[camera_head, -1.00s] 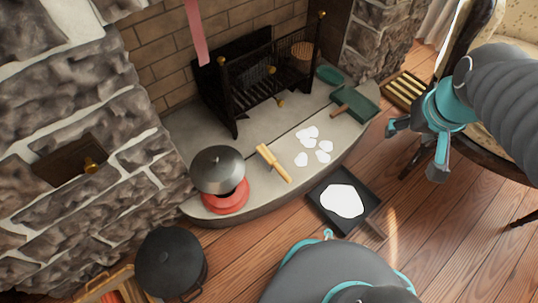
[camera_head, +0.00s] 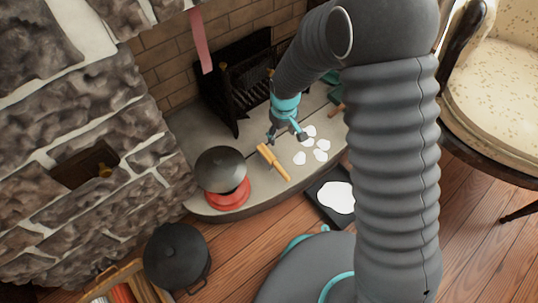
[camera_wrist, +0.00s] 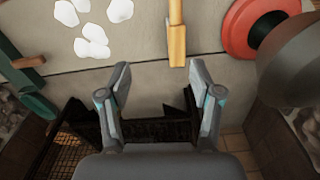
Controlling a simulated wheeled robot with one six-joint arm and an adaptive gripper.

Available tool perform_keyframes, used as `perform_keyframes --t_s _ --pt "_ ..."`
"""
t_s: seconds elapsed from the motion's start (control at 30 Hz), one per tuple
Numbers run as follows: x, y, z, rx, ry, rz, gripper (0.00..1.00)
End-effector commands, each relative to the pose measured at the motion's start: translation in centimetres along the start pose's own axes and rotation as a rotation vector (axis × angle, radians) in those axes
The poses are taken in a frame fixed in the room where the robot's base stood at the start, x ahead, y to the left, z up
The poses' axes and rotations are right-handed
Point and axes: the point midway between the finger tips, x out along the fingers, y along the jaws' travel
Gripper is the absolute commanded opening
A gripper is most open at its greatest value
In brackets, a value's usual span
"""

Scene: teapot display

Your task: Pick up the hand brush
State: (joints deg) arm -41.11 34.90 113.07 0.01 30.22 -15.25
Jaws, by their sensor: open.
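The hand brush (camera_head: 273,163) lies on the pale stone hearth, a light wooden piece with a yellowish head and thin handle, between a red pot and some white patches. In the wrist view the brush (camera_wrist: 177,42) shows at the top centre, partly cut off by the frame edge. My gripper (camera_head: 287,137) is above the hearth, near the brush's head end and slightly to its right. In the wrist view my gripper (camera_wrist: 157,82) is open and empty, with the brush just beyond its fingertips, not between them.
A black grate (camera_head: 241,94) stands behind, and a dark tray (camera_head: 321,205) is on the wooden floor in front. A black pot (camera_head: 176,257) stands lower left.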

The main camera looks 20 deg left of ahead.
Motion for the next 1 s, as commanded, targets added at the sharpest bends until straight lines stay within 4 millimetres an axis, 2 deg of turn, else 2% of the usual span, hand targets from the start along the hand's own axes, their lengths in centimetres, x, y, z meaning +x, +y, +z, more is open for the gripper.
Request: perform_keyframes --t_s 0.1,0.2,0.37,0.63,1.0 --pt "2.2 -1.6 -0.6 -0.043 -0.022 -0.007 0.65" --pt "3.3 -2.2 -0.8 -0.062 -0.030 -0.009 0.65" --pt "5.4 -2.5 -0.7 -0.068 -0.034 -0.010 0.65" --pt "10.2 -2.5 -0.6 -0.066 -0.033 -0.010 0.65" --pt "13.1 -2.6 -0.5 -0.065 -0.032 -0.010 0.65"
